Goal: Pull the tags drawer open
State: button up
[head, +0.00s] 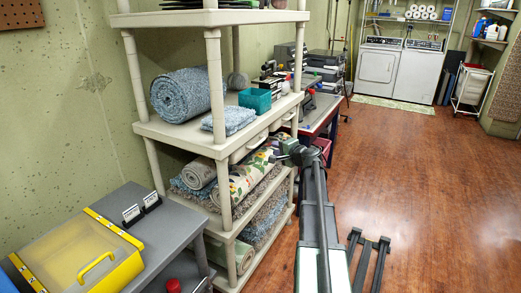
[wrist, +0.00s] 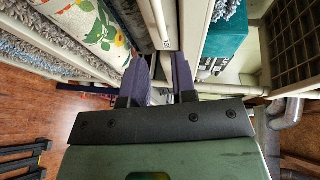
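Two shallow beige drawer fronts sit under the middle shelf of the rack in the head view, a nearer drawer (head: 246,148) and a farther drawer (head: 286,119). Both look shut, and I cannot read which is tags. My gripper (head: 283,152) is in front of the rack, just below drawer height. In the wrist view my gripper (wrist: 160,66) has its two purple fingers apart with no object clearly between them. A beige strip (wrist: 155,18) with a small dark-printed label lies beyond the fingertips. Whether the fingers touch it I cannot tell.
The middle shelf (head: 180,137) holds a rolled blue rug (head: 186,95), a folded rug (head: 229,120) and a teal basket (head: 256,100). Rolled rugs fill the lower shelves. A grey table with a yellow box (head: 80,255) stands at the near left. The wooden floor (head: 430,180) to the right is open.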

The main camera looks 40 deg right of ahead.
aim_at(260, 143)
jog(key=w, duration=0.3)
jog(key=w+f+b, duration=0.1)
jog(key=w, duration=0.3)
jog(key=w+f+b, duration=0.1)
jog(key=w, duration=0.2)
jog(key=shift+w+a, duration=0.3)
jog(key=shift+w, duration=0.05)
jog(key=shift+c, duration=0.3)
grip_shut()
